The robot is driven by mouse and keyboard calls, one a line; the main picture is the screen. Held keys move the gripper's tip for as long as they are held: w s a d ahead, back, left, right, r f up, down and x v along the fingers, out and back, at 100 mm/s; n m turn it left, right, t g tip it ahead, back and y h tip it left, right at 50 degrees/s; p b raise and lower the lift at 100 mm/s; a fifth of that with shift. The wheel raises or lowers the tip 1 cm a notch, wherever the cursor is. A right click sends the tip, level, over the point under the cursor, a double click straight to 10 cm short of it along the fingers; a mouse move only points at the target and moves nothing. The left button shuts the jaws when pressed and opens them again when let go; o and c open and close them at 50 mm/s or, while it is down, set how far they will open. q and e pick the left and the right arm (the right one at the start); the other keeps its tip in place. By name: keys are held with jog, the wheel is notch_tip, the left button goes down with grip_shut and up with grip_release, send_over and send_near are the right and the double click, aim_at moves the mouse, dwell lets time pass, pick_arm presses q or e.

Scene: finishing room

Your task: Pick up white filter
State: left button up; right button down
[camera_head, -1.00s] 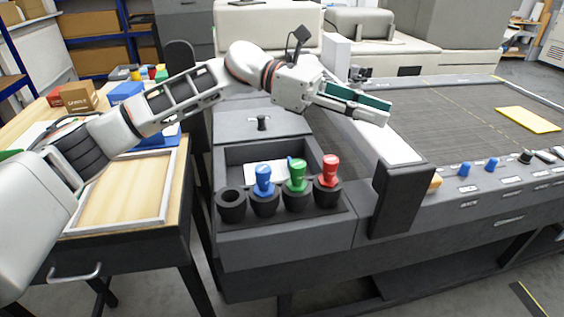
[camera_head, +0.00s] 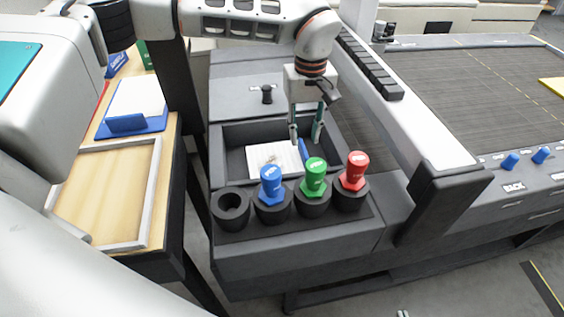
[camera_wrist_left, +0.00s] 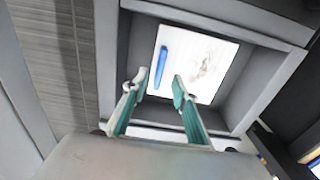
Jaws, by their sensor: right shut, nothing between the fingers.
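The white filter (camera_head: 262,158) is a flat white panel with grey smudges and a blue bar handle. It lies in the dark recessed tray in the head view and shows in the left wrist view (camera_wrist_left: 202,70). My left gripper (camera_head: 307,138) points down over the tray, open and empty, close to the blue handle. In the left wrist view its fingertips (camera_wrist_left: 158,84) are apart, with the handle (camera_wrist_left: 162,66) just beyond them near the left finger. Only the tips of my right gripper (camera_head: 403,313) show at the bottom edge, shut and empty.
Blue (camera_head: 271,185), green (camera_head: 314,178) and red (camera_head: 355,170) knobbed stamps stand in black cups in front of the tray, beside an empty cup (camera_head: 231,205). A white rail (camera_head: 415,125) and dark post (camera_head: 440,200) stand right. A wooden table (camera_head: 105,190) is left.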

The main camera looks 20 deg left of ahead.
aim_at(304, 148)
pick_arm(q)
jog(key=shift+f, duration=2.7)
grip_shut()
